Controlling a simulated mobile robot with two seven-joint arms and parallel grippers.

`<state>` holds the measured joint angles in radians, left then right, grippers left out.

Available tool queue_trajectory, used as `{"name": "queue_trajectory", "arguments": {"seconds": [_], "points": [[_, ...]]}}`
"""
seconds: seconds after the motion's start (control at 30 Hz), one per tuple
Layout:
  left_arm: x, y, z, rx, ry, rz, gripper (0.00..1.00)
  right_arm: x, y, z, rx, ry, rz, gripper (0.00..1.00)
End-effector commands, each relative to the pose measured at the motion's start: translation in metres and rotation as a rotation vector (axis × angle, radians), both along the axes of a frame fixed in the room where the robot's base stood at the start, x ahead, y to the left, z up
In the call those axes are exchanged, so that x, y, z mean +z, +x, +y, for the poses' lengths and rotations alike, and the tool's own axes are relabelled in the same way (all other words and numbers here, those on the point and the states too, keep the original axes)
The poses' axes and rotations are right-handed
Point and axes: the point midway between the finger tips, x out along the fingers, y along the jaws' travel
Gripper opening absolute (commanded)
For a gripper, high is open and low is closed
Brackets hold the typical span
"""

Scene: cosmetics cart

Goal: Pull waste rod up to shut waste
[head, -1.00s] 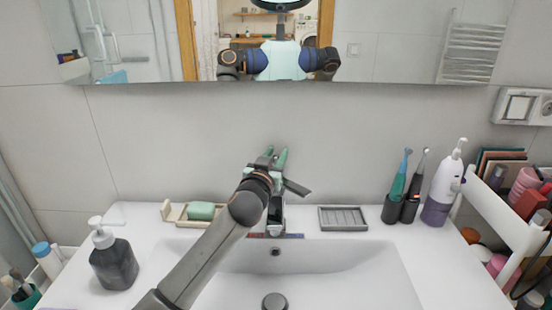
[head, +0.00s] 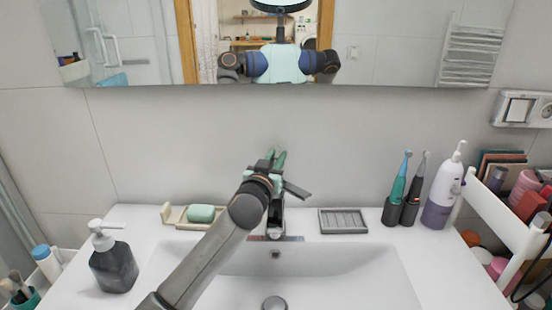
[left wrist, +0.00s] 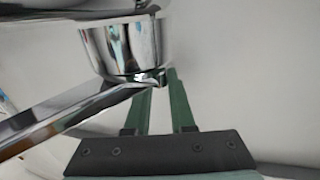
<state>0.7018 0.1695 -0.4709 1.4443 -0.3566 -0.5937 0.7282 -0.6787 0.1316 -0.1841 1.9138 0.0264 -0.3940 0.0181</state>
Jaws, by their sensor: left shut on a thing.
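The chrome faucet (head: 275,222) stands at the back of the basin, with its lever pointing right. The round waste plug (head: 275,303) shows at the basin's bottom. My right gripper is not in view.
A soap dish with green soap (head: 201,213) and a dark soap dispenser (head: 113,262) stand left. A grey tray (head: 343,221), toothbrushes (head: 400,188) and a white-purple bottle (head: 443,188) stand right.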

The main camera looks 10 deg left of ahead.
Motion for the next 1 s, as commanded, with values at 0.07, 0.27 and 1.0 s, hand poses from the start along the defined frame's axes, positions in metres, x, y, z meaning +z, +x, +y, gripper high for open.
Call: {"name": "queue_trajectory", "arguments": {"seconds": [0.07,0.27,1.0], "points": [[-0.001,0.0,0.0,0.0,0.0,0.001,0.0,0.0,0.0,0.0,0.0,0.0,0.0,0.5],[-0.001,0.0,0.0,0.0,0.0,0.001,0.0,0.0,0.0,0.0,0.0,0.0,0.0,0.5],[0.01,0.0,0.0,0.0,-0.001,0.001,0.0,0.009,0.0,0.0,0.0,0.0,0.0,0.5]]}}
